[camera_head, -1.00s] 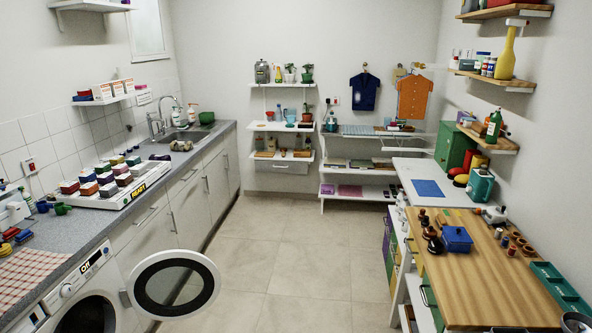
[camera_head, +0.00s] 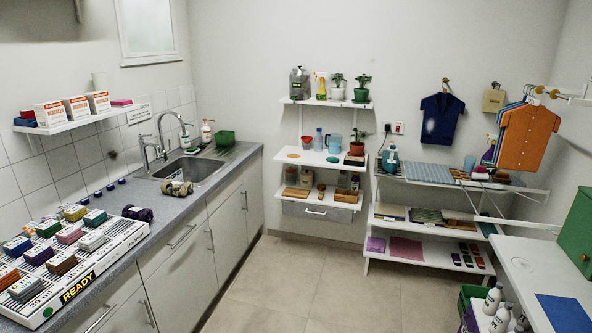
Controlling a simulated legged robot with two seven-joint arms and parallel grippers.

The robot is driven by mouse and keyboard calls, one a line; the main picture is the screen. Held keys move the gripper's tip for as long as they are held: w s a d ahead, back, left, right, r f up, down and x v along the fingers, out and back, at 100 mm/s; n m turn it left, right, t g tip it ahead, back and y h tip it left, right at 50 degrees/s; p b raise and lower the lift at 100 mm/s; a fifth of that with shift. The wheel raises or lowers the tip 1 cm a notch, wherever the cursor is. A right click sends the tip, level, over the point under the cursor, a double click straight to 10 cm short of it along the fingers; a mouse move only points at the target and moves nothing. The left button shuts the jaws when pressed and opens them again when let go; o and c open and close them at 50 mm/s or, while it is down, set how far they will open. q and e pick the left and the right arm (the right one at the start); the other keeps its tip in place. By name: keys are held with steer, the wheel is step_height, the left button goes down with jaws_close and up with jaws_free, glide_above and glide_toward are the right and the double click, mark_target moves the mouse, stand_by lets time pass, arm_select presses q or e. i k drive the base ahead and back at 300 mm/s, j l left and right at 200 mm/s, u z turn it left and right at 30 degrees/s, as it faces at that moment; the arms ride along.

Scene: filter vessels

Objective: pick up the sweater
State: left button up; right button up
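No garment here is clearly a sweater. A dark navy short-sleeved garment (camera_head: 442,119) hangs on the back wall from a hook. An orange garment (camera_head: 527,137) hangs to its right from a rail, with several hangers and bluish edges of other garments behind it, mostly hidden. Neither of my grippers is in view, so both garments hang clear of them.
A counter with a sink (camera_head: 190,172) runs along the left; a labelled tray (camera_head: 70,283) of coloured blocks sits on it. Shelves (camera_head: 318,205) and a rack (camera_head: 408,229) line the back wall. A white table (camera_head: 528,272) stands at the right. The middle floor (camera_head: 285,285) is clear.

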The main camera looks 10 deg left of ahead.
mark_target(173, 187)
steer(key=i+u, duration=0.15)
steer(key=i, duration=0.35)
steer(key=i+l+u, duration=0.1)
steer(key=i, duration=0.35)
steer(key=i+l+u, duration=0.15)
steer(key=i, duration=0.3)
steer(key=i+l+u, duration=0.1)
steer(key=i, duration=0.4)
steer(key=i+l+u, duration=0.15)
steer(key=i+l, duration=0.15)
steer(key=i, duration=0.15)
steer(key=i+j+u, duration=0.35)
steer(key=i+u, duration=0.35)
steer(key=i, duration=0.2)
steer(key=i+l+u, duration=0.1)
steer(key=i+u, duration=0.25)
steer(key=i, duration=0.15)
